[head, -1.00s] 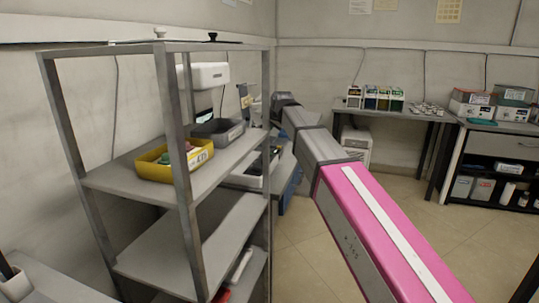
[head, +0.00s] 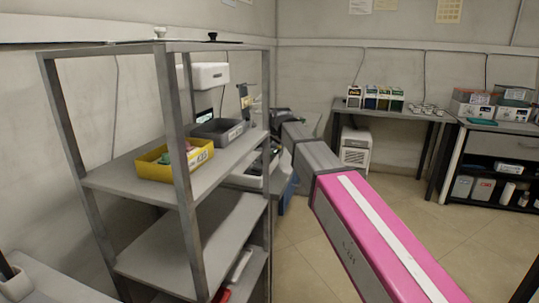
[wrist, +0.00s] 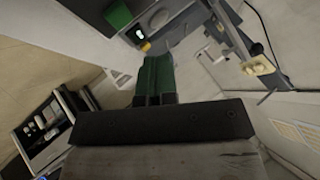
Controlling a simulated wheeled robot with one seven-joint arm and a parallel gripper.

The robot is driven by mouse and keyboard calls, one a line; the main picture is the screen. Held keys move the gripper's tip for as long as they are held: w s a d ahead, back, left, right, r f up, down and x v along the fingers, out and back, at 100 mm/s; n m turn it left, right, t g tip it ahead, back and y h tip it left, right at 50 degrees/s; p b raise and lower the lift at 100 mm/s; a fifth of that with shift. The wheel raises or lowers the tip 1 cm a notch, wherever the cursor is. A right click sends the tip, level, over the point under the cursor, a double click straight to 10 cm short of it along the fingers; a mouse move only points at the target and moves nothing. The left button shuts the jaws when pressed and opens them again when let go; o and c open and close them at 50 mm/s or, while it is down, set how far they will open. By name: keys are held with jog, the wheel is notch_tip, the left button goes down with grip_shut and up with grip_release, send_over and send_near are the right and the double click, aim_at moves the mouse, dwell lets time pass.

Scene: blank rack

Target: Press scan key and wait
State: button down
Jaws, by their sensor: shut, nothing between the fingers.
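In the wrist view, my gripper (wrist: 156,60) has its dark green fingers together, with nothing visible between them. Beyond the fingertips is a pale device panel (wrist: 165,8) with a small lit display (wrist: 139,33). A small yellow part (wrist: 145,46) lies just beside the fingertips; I cannot tell whether it is the scan key or whether the fingers touch it. A green square block (wrist: 118,14) sits to the upper left. In the head view, my gripper is hidden beyond my arm and the rack; a white device (head: 209,75) shows behind the rack.
A grey metal rack (head: 187,220) stands at the left, close to my arm. A bench (head: 395,112) with bottle boxes and a black shelf unit (head: 490,150) stand at the back. Floor at right is clear.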

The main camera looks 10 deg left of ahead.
jog(key=shift+f, duration=1.35)
jog(key=shift+f, duration=0.15)
dwell(1.0)
jog(key=shift+f, duration=0.25)
jog(key=shift+f, duration=0.45)
dwell(0.8)
jog(key=shift+r, duration=0.85)
jog(key=shift+r, duration=0.15)
jog(key=shift+r, duration=2.4)
